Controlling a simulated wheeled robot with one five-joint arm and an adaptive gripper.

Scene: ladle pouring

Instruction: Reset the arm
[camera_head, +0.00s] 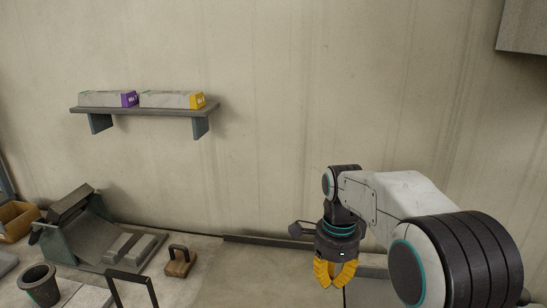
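My gripper (335,281) is at the lower right of the head camera view. It points down from my bent arm, in front of the wall and above the low surface. Its yellow fingers curve towards each other, and I see nothing held between them. The gap between the fingertips is too small in the picture to tell whether they are open or shut. No ladle can be made out for certain.
A wall shelf (150,111) holds a purple-ended box (107,99) and a yellow-ended box (170,100). At lower left are a dark cup (39,286), a grey sloped rig (92,240), a small handled block (179,263) and an orange-brown bin (17,220). A grey box edge (521,28) juts in at upper right.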

